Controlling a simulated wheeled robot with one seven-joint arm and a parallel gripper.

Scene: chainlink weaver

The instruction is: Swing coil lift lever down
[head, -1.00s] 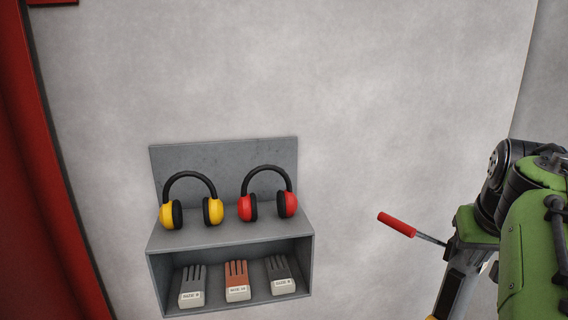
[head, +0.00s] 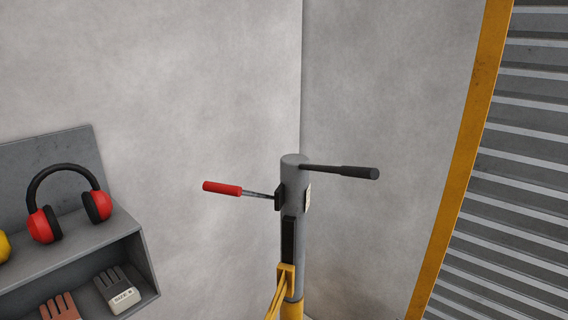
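A grey post (head: 294,215) stands near the wall corner, with a yellow lower part (head: 288,298). A lever with a red grip (head: 222,188) sticks out to the left from a dark bracket on the post, close to level. A second lever with a black grip (head: 360,172) sticks out to the right from the post's top. The frames do not show which of the two is the coil lift lever. My gripper is not in view.
A grey wall shelf (head: 65,260) at the left holds red ear defenders (head: 43,225) and gloves (head: 118,290). A yellow-framed (head: 462,160) slatted shutter (head: 515,180) stands at the right. The wall between shelf and post is bare.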

